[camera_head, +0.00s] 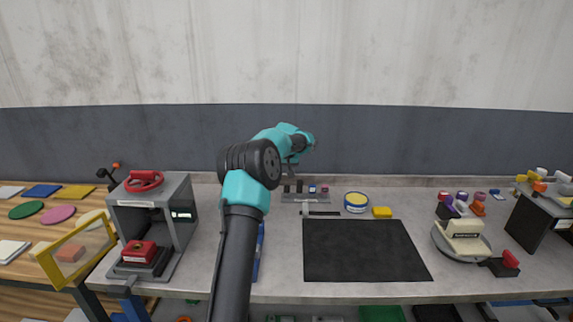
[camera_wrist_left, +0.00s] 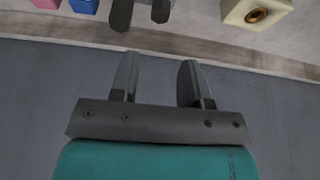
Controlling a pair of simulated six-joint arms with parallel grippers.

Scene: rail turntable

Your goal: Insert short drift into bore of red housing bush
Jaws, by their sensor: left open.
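The red housing (camera_head: 138,251) sits on a dark block inside the grey press frame (camera_head: 184,235) at the left; a small bore shows on its top. Two dark pegs (camera_head: 299,187), apparently the drifts, stand in a grey rack (camera_head: 290,198) at the back; they also show in the left wrist view (camera_wrist_left: 121,14). I cannot tell which is the short one. My left gripper (camera_head: 296,160) is open and empty above and behind the rack. In the left wrist view its fingers (camera_wrist_left: 157,80) are apart, with the pegs beyond them. My right gripper is out of view.
Blue (camera_head: 312,188) and pink (camera_head: 325,189) pieces share the rack. A hammer-like tool (camera_head: 322,213) lies in front. A cream block with brass bush (camera_wrist_left: 257,13) shows at the wrist.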

